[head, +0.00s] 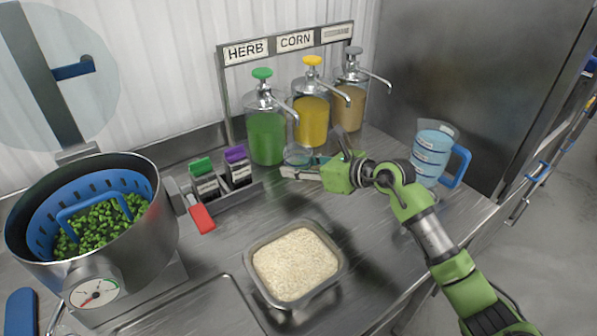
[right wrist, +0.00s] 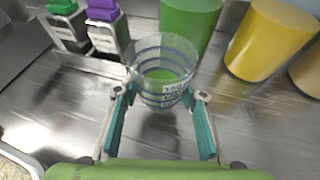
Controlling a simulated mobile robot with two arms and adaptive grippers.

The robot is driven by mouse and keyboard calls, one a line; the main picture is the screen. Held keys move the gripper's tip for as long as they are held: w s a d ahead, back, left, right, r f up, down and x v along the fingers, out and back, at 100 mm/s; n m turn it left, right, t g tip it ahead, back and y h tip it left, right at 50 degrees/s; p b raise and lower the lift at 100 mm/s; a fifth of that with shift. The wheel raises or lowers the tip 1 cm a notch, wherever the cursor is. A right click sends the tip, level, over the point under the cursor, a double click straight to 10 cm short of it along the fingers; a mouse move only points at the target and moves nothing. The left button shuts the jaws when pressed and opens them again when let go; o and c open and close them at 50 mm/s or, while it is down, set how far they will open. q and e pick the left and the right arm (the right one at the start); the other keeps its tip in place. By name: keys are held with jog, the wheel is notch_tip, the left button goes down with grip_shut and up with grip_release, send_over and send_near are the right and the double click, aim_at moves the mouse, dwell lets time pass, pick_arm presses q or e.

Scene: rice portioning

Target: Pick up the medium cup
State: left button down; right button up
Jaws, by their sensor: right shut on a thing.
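The medium cup, a clear cup with dark rings and printed marks, stands out in the right wrist view (right wrist: 163,72). In the head view the cup (head: 298,154) is small and partly hidden, in front of the green and yellow dispensers. My right gripper (right wrist: 165,96) has a teal-padded finger on either side of the cup and is shut on it. In the head view my right gripper (head: 306,168) reaches in from the right, low over the steel counter. Whether the cup touches the counter is unclear. My left gripper is not in view.
Green (head: 267,135), yellow (head: 311,120) and tan (head: 348,107) pump dispensers stand behind. Green and purple-capped shakers (head: 237,168) are left of the cup. A rice tray (head: 296,265) lies in front, a pot (head: 90,235) at left, a blue-handled jug (head: 432,158) at right.

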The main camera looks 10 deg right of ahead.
aim_at(299, 162)
jog(key=s+r, duration=0.1)
jog(key=r, duration=0.1)
jog(key=s+r, duration=0.2)
jog(key=shift+s, duration=0.15)
jog(key=s+r+b, duration=0.2)
jog(key=s+r, duration=0.2)
jog(key=s, duration=0.5)
jog(key=shift+a+r, duration=0.2)
jog(key=shift+a, duration=0.1)
jog(key=shift+s, duration=0.2)
